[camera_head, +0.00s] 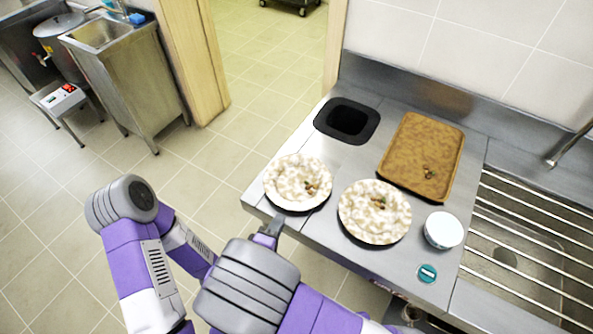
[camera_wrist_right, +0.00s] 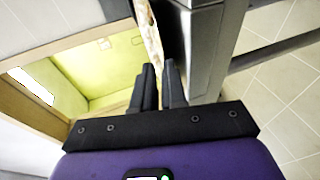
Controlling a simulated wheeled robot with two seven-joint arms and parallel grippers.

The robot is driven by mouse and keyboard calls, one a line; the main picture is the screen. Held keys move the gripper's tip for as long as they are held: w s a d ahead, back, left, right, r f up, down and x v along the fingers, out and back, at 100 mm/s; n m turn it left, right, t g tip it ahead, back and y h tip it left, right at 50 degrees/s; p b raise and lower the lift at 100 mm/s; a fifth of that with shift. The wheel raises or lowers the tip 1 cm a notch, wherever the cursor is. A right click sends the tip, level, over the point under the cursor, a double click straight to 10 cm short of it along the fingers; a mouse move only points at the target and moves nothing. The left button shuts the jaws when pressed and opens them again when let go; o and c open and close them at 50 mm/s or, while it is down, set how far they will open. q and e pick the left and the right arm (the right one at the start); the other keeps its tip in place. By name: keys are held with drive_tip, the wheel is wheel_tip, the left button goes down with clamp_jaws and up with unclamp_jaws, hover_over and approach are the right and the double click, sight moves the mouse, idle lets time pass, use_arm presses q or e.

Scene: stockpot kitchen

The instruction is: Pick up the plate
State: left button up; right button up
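Two white-and-brown patterned plates with food scraps rest on the steel counter, the left plate (camera_head: 290,178) at its front-left corner and the right plate (camera_head: 372,215) beside it. My right gripper (camera_head: 269,226) is just in front of the left plate's near rim. In the right wrist view, the two dark fingers of this gripper (camera_wrist_right: 160,72) stand apart with a narrow gap. A plate edge (camera_wrist_right: 149,32) shows edge-on just beyond the fingertips; whether they touch it is unclear. My left gripper does not show.
A brown tray (camera_head: 422,150) with scraps lies at the back of the counter (camera_head: 335,160). A black-rimmed waste hole (camera_head: 346,120) is behind the left plate. A white bowl (camera_head: 443,230) and a teal round object (camera_head: 427,273) are at right, beside a slatted sink (camera_head: 520,250).

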sight(288, 208)
drive_tip(key=shift+b+x, duration=0.35)
drive_tip(key=shift+x, duration=0.5)
drive_tip(key=b+x, duration=0.1)
drive_tip(key=x, duration=0.1)
drive_tip(key=b+x, duration=0.1)
drive_tip(key=x, duration=0.1)
drive_tip(key=shift+w+d+f, duration=0.15)
drive_tip(key=shift+d+f, duration=0.15)
drive_tip(key=shift+w, duration=0.25)
drive_tip(key=shift+c, duration=0.3)
clamp_jaws()
wheel_tip(288, 208, up, 10)
drive_tip(key=p, duration=0.4)
drive_tip(key=shift+p, duration=0.35)
